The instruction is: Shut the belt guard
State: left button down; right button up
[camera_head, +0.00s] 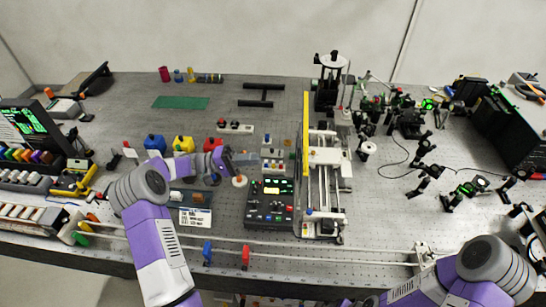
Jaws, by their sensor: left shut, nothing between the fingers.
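A long, narrow yellow panel (306,125), which looks like the belt guard, stands raised along the left side of the linear rail stage (325,185). The stage's rails and carriage lie uncovered to its right. My left gripper (247,159) is shut and empty. It is to the left of the panel, over the small blocks near the control box, and apart from the panel. My right arm enters at the bottom right, and its gripper is not in view.
A black control box (270,200) with a green display stands left of the stage. Blue, yellow and red containers (183,144) stand behind my left arm. Optics mounts (405,118) crowd the right. A long rod (330,257) runs along the front edge.

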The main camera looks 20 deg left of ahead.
pick_arm(q)
jog(key=p+x, duration=0.2)
jog(key=x, duration=1.1)
jog(key=shift+s+r+p, duration=0.15)
jog(key=shift+s+p, duration=0.1)
jog(key=shift+p, duration=0.15)
jog(key=shift+d, duration=0.15)
